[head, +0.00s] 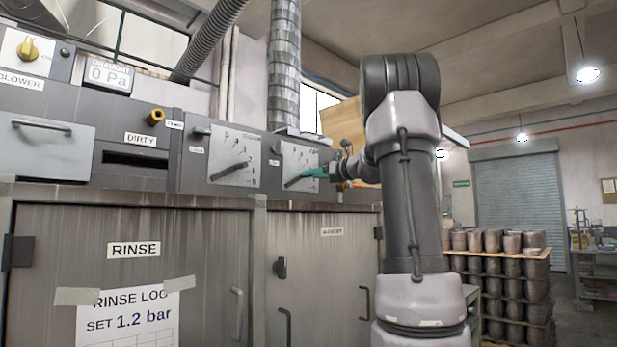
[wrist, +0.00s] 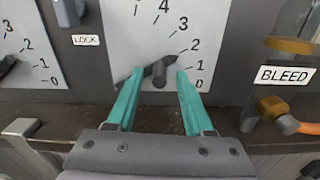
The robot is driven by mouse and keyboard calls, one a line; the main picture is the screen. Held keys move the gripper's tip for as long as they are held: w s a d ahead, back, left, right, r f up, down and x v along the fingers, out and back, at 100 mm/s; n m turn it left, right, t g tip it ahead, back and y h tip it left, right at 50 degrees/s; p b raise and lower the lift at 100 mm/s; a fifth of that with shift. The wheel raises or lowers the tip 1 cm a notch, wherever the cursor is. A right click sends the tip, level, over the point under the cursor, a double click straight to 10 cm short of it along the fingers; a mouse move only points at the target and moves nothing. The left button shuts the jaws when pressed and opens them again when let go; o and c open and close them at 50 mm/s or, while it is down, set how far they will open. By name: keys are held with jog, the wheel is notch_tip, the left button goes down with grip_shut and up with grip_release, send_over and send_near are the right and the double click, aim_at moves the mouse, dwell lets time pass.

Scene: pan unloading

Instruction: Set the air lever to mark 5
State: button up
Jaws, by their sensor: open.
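A dark lever (wrist: 159,70) sits on a pale dial plate (wrist: 214,20) in the wrist view, with marks 0 to 4 visible and the top cut off. It slants up to the right, its tip towards about mark 2. The same plate shows in the head view (head: 311,155), partly behind my gripper. No label naming this lever as air is legible. My gripper (wrist: 160,75) is open, its green fingers on either side of the lever's stub. Whether they touch it is unclear. It also shows in the head view (head: 311,172).
A second lever plate (head: 233,150) is to the left, beside a LOCK label (wrist: 86,40). A BLEED label (wrist: 284,75) and brass fitting (wrist: 272,108) stand close right of my gripper. A ledge runs below. Stacked pots (head: 495,241) stand further right.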

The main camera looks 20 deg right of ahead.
aim_at(301, 179)
jog(key=shift+x, duration=1.35)
grip_shut()
dwell(0.4)
